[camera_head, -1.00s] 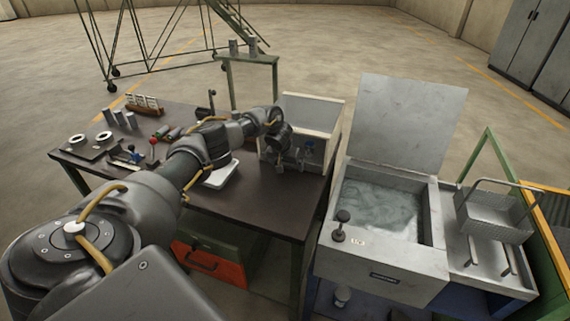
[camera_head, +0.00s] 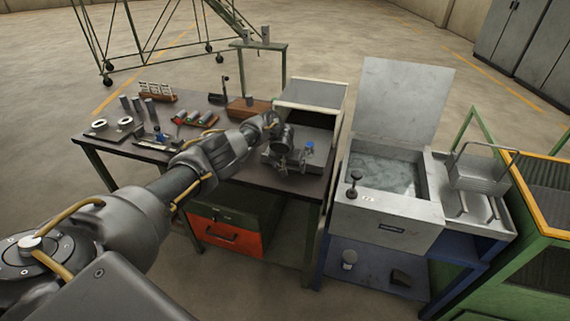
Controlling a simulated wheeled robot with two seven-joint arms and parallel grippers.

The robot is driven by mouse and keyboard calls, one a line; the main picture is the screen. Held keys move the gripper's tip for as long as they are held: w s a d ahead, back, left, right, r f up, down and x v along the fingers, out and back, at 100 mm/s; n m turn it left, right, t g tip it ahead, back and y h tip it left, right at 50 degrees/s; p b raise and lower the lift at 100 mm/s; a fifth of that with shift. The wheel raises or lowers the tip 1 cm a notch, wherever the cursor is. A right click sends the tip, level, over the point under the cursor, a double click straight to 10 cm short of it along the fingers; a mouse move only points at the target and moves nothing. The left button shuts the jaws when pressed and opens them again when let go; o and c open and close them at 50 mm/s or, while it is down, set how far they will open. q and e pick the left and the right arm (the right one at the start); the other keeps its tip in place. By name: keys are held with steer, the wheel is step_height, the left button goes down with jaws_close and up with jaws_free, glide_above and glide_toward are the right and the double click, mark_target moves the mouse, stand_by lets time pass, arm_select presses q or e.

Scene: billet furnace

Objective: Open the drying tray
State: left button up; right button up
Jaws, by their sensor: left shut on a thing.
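A small blue-topped item (camera_head: 309,146) shows beside the gripper. My right gripper is out of view.
The workbench (camera_head: 250,170) carries several cylinders, rings and tools on the left, partly behind my arm. A metal tank (camera_head: 385,178) with a raised lid stands to the right, beside a wire basket (camera_head: 480,168). An orange drawer (camera_head: 226,235) sits under the bench.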

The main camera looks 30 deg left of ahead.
arm_select(q)
steer(key=shift+s, duration=0.1)
stand_by(0.3)
steer(key=o, duration=1)
steer(key=shift+s+d+r+p, duration=0.1)
steer(key=shift+s+r+p, duration=0.15)
steer(key=shift+r, duration=0.4)
steer(key=p+v, duration=0.1)
steer(key=v, duration=0.8)
steer(key=shift+s+r, duration=0.15)
